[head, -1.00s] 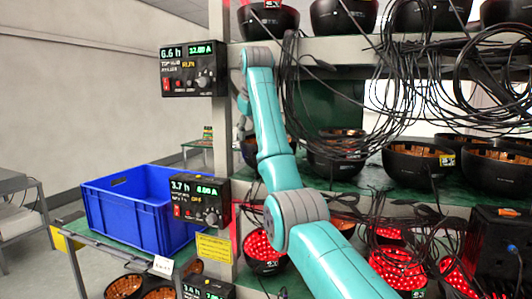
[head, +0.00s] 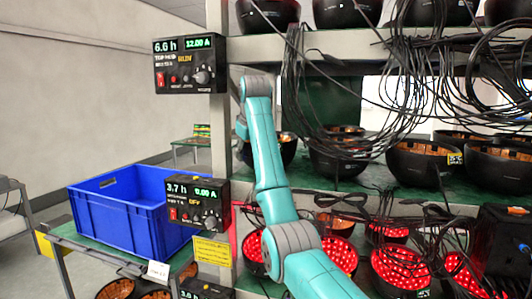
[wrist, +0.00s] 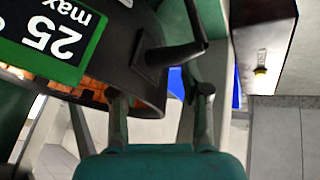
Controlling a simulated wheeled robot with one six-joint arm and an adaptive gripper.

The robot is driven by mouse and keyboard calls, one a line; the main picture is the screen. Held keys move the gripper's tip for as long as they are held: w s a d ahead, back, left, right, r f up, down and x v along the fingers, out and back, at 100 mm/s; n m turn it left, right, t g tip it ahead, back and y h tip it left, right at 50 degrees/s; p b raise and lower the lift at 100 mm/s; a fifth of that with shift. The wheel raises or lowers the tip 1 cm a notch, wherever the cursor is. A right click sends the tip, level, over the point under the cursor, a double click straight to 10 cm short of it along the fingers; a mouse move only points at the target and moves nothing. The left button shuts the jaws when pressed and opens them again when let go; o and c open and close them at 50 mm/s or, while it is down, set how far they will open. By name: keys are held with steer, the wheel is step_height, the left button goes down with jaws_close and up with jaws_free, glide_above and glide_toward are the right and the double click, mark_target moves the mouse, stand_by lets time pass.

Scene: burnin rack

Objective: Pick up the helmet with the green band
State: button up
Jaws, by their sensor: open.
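A black helmet with orange lining (wrist: 95,92) fills the upper left of the wrist view. It carries a green-bordered label (wrist: 58,30) reading "25 max", upside down; a full green band is not visible. My gripper (wrist: 162,98) is open, one finger by the orange inside and the other beyond the black shell. The helmet's wall seems to lie between the fingers; I cannot tell if they touch it. In the head view a dark helmet (head: 288,151) on the left end of the middle shelf is partly hidden behind my arm. My gripper is hidden there.
A blue crate (head: 125,215) stands on a side table at left. Power units (head: 190,65) (head: 197,204) are fixed to the rack post near my arm. Black cables (head: 400,90) hang over the shelves. Other helmets (head: 425,163) stand to the right.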

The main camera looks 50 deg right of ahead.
steer(key=shift+c, duration=0.3)
jaws_close()
steer(key=shift+r, duration=0.2)
